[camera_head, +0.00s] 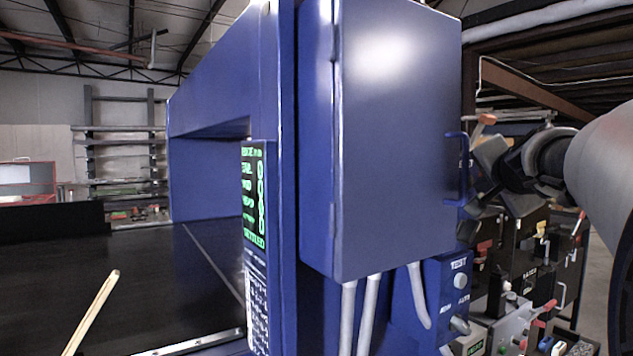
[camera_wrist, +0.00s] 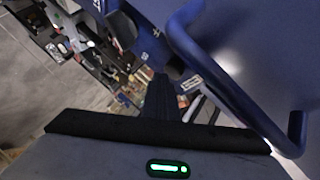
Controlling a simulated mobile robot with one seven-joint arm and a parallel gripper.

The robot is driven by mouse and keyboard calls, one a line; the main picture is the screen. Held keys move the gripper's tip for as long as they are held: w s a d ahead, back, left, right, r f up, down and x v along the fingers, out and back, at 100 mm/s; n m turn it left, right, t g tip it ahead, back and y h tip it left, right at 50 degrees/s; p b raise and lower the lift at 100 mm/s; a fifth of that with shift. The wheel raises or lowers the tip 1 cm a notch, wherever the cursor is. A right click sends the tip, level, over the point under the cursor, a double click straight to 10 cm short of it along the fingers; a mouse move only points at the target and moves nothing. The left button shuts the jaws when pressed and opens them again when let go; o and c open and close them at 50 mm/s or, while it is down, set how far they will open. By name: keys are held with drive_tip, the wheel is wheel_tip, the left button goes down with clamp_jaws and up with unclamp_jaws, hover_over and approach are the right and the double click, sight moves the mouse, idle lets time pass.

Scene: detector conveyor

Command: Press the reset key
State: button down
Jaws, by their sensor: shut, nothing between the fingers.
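I cannot pick out a key marked reset in either view. A blue control panel (camera_head: 452,300) under the cabinet carries a white TEST button (camera_head: 460,281) and a selector knob (camera_head: 459,326) lettered AUTO. Below it, cut off by the lower edge, a pale box (camera_head: 468,346) has a green display. My gripper (camera_head: 488,158) is by the cabinet's right side, close to the blue door handle (camera_head: 463,168) and above the panel. In the wrist view my gripper's dark fingers (camera_wrist: 160,98) are together and empty, with the handle (camera_wrist: 228,88) to their right; I cannot tell whether they touch.
The large blue cabinet (camera_head: 398,140) has pale conduits (camera_head: 368,315) below it. A dark conveyor belt (camera_head: 150,285) with a light stick (camera_head: 92,312) lies left. A green-lettered screen (camera_head: 254,195) is on the frame. Cluttered equipment (camera_head: 525,270) stands right of the panel.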

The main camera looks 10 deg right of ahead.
drive_tip(key=shift+s+d+r+b, duration=0.1)
drive_tip(key=shift+s+d+b, duration=0.1)
drive_tip(key=shift+s+b, duration=0.45)
drive_tip(key=shift+s+d+r+b, duration=0.1)
drive_tip(key=shift+s+d+b, duration=0.15)
drive_tip(key=shift+s, duration=0.7)
drive_tip(key=shift+s+d+r+b, duration=0.1)
drive_tip(key=shift+s+d+b, duration=0.05)
drive_tip(key=shift+s+b, duration=0.55)
drive_tip(key=shift+s, duration=0.1)
